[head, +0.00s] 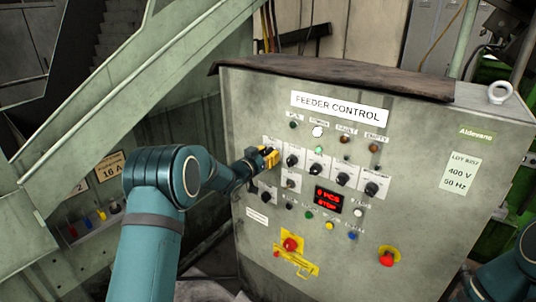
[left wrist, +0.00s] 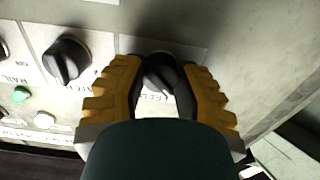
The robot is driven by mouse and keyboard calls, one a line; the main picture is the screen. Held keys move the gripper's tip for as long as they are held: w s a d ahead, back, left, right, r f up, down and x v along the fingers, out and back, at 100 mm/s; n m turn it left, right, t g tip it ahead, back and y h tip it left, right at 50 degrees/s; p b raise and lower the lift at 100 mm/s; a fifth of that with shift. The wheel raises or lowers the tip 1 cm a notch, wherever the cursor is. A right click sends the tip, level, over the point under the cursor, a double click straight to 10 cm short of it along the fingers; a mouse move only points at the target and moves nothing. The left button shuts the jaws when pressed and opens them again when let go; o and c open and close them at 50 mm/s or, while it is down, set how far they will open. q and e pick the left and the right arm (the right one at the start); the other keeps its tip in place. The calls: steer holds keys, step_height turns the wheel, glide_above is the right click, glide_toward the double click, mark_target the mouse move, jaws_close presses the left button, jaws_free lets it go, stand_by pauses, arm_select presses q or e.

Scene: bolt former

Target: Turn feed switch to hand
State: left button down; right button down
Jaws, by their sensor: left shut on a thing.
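The feeder control panel (head: 235,190) is a grey cabinet front with rows of black rotary knobs. My left gripper (head: 268,157) is at the upper-left knob of the panel, its yellow fingers pointing at the panel face. In the left wrist view, its two yellow, black-padded fingers (left wrist: 160,78) are shut on a black rotary switch (left wrist: 159,72), one finger on each side. The label by this switch is partly hidden, so its full wording and the switch's setting cannot be read. In the head view the gripper hides this switch. My right gripper is out of view.
Another black knob (head: 292,161) stands just right of the held one, with more beyond it. A red emergency button (head: 387,259) and a red knob on a yellow plate (head: 291,244) sit lower. A sloping stair rail (head: 130,82) stands at left.

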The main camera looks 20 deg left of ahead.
arm_select(q)
steer(key=shift+r, duration=0.25)
steer(key=c, duration=0.6)
jaws_free()
steer(key=shift+f, duration=0.1)
steer(key=shift+s+a+f, duration=0.1)
steer(key=shift+s+a, duration=0.1)
steer(key=shift+s, duration=0.25)
steer(key=v, duration=1.1)
steer(key=shift+d, duration=0.1)
